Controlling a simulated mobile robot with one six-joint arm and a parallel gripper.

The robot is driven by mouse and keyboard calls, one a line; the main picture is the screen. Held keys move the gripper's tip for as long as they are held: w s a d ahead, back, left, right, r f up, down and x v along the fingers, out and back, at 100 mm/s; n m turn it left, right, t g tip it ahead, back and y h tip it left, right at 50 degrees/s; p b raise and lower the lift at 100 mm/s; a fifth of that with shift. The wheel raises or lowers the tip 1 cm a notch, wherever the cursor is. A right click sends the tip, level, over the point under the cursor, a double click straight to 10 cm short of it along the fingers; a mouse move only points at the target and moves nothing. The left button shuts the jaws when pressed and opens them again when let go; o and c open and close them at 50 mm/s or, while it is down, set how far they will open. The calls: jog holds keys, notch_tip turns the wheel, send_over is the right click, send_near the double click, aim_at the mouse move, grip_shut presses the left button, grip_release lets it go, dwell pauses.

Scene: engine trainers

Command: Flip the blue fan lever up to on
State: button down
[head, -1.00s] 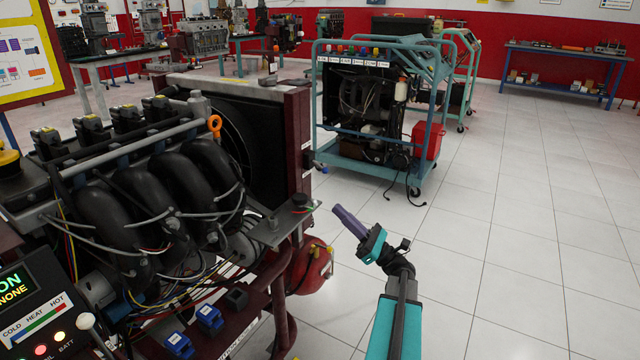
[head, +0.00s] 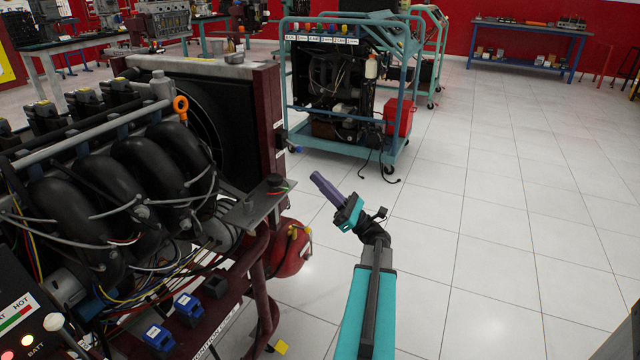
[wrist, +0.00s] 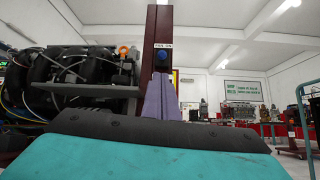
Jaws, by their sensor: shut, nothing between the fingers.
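In the wrist view a round blue knob (wrist: 162,56) sits on a dark plate on a maroon post (wrist: 157,22), under a small white label too small to read. It may be the blue fan lever; whether it is up or down cannot be told. In the wrist view the fingers (wrist: 161,98) point up toward the post, below the blue knob.
The engine (head: 110,190) and its maroon stand fill the left. Two blue connectors (head: 187,304) sit on its lower rail. A metal bracket (head: 255,206) juts out near my fingers, above a red canister (head: 291,250). A teal wheeled trainer (head: 345,95) stands behind. Tiled floor is clear at right.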

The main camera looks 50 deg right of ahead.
aim_at(293, 145)
jog(key=b+x, duration=0.2)
jog(key=x, duration=0.6)
jog(key=shift+w+r, duration=0.1)
jog(key=shift+a, duration=0.15)
dwell(0.4)
jog(key=shift+r+p, duration=0.2)
jog(key=shift+p, duration=0.4)
